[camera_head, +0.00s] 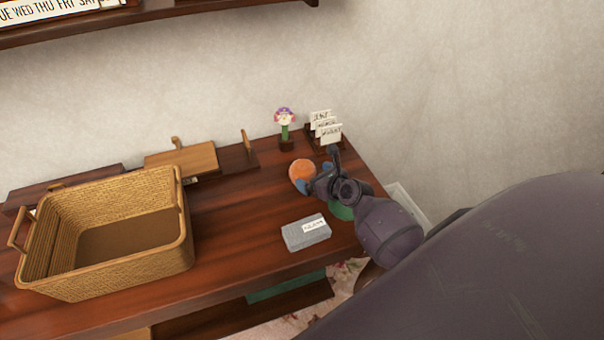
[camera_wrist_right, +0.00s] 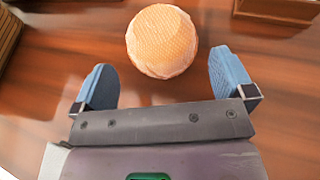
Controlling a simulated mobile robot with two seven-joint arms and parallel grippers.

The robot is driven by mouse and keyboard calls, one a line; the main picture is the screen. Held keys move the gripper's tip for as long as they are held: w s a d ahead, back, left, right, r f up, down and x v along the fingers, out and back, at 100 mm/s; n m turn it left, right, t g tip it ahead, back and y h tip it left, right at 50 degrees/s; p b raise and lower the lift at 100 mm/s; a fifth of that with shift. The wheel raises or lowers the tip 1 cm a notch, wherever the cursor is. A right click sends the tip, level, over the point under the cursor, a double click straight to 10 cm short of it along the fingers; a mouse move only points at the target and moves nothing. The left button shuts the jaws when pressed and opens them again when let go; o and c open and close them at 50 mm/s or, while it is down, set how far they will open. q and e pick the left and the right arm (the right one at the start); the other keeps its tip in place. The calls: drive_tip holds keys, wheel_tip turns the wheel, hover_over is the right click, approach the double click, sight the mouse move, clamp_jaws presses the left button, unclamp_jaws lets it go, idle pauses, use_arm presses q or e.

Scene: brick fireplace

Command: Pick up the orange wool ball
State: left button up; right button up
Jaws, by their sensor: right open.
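The orange wool ball (camera_head: 302,170) rests on the dark wooden table toward its right end in the head view. In the right wrist view the ball (camera_wrist_right: 162,41) lies just beyond the fingertips, centred between them. My right gripper (camera_wrist_right: 163,78) is open, with blue finger pads on either side and nothing between them. In the head view my right gripper (camera_head: 314,180) is right beside the ball, and its arm hides part of the table there. My left gripper is not in view.
A wicker basket (camera_head: 186,225) stands on the left of the table (camera_head: 235,215). A grey box with a label (camera_head: 304,235) lies in front of my right gripper. A flower figure (camera_head: 285,125) and a card holder (camera_head: 325,127) stand behind the ball.

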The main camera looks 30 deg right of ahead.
sight(303, 170)
drive_tip(key=shift+x, duration=0.9)
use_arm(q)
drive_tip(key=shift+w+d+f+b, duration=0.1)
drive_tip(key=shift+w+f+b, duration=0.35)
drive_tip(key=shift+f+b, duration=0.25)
use_arm(e)
drive_tip(key=shift+x, duration=2.15)
drive_tip(key=shift+d+r, duration=0.1)
drive_tip(key=shift+c, duration=0.5)
drive_tip(key=c, duration=0.5)
drive_tip(key=shift+c, duration=0.9)
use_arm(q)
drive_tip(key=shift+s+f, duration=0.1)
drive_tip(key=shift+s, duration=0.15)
use_arm(e)
drive_tip(key=shift+r, duration=0.1)
